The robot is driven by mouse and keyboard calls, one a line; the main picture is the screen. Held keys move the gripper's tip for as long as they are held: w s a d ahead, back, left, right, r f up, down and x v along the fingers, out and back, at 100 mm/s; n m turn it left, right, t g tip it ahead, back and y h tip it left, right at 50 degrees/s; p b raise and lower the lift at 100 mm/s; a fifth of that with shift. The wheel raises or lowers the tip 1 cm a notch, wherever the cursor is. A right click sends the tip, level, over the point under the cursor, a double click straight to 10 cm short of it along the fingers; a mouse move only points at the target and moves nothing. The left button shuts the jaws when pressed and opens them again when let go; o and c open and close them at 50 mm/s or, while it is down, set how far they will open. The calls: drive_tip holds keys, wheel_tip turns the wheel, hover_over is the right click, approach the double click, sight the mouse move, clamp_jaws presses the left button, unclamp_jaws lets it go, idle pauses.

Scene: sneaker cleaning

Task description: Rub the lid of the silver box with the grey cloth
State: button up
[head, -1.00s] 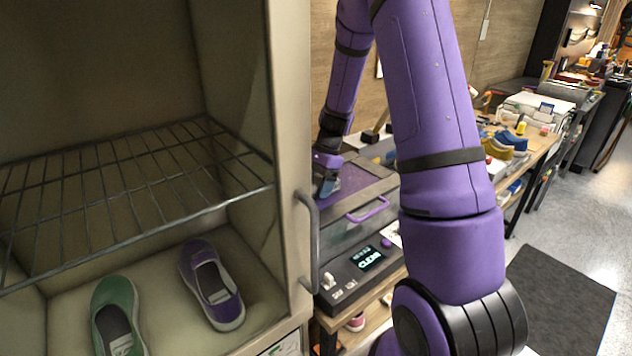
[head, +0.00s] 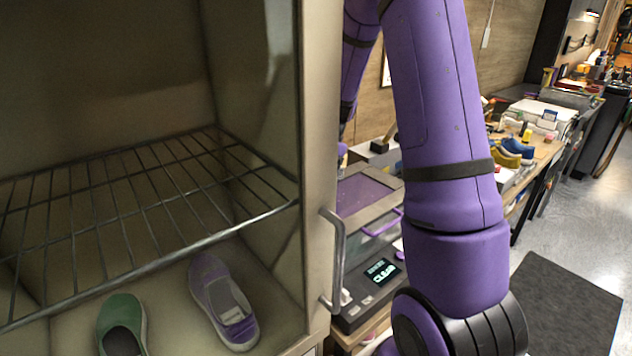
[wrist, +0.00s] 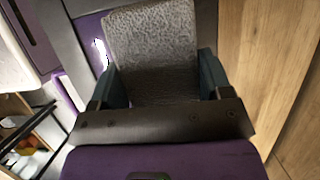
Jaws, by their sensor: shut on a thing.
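The silver box (head: 358,312) stands right of the cabinet in the head view. Its lid (head: 364,192) has a purple panel in a grey frame and a purple handle at the front. The lid looks shut, with its left part cut off by the cabinet. My gripper (wrist: 160,88) is shut on the grey cloth (wrist: 152,42), a textured grey piece between the two dark fingers in the wrist view. In the head view the gripper is mostly hidden behind the cabinet edge. Whether the cloth touches the lid cannot be told.
The cabinet (head: 318,150) with its door handle (head: 337,262) fills the left. Inside are a wire rack (head: 150,205), a green shoe (head: 122,318) and a purple shoe (head: 222,300). A bench with blue and yellow shoes (head: 510,152) runs along the wall at right.

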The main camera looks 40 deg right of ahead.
drive_tip(key=shift+s+r, duration=0.15)
drive_tip(key=shift+r, duration=1.35)
drive_tip(key=shift+d, duration=0.1)
